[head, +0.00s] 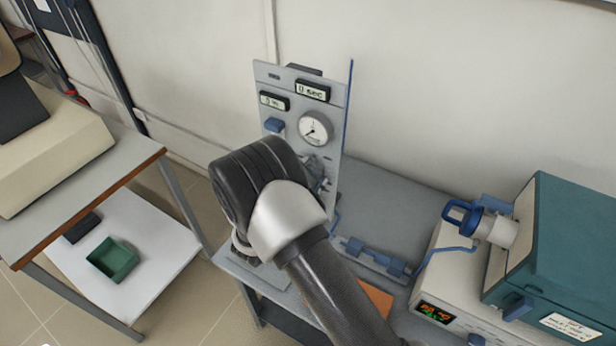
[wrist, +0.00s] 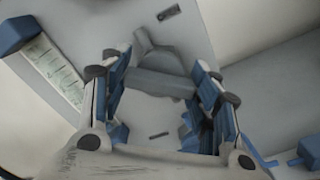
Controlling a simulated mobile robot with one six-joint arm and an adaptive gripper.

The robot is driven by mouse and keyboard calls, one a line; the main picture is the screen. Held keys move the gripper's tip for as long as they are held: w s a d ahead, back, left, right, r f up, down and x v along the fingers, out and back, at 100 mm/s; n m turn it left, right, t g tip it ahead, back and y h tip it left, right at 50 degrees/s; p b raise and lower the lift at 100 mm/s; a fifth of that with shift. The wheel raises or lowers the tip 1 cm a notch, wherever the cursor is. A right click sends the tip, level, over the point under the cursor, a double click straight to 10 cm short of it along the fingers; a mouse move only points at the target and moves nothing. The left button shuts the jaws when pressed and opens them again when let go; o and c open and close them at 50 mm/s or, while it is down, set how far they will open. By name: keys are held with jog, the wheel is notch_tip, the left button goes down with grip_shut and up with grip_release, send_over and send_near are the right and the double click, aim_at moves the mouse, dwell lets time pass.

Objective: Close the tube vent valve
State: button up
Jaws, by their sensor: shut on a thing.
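The grey valve handle (wrist: 160,84) is in the middle of the wrist view, against the upright grey panel (wrist: 235,35). A grey stem rises from its upper left side. My gripper (wrist: 163,78) has its two blue-padded fingers on either side of the handle and is shut on it. In the head view, the panel (head: 332,110) stands on the grey bench. My dark wrist and arm cover its lower left part there and hide most of the gripper. How far the valve is turned cannot be told.
The panel bears a round gauge (head: 315,128), two small displays and a blue knob (head: 275,125). A teal furnace (head: 570,240) with a blue-handled tube end (head: 470,220) stands at the right. A side table (head: 80,170) is at the left.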

jog(key=n, duration=0.4)
jog(key=shift+n, duration=0.3)
jog(key=shift+n+p, duration=0.5)
jog(key=shift+n, duration=1.1)
jog(key=o, duration=1.1)
jog(key=v, duration=1.2)
jog(key=shift+d, duration=0.1)
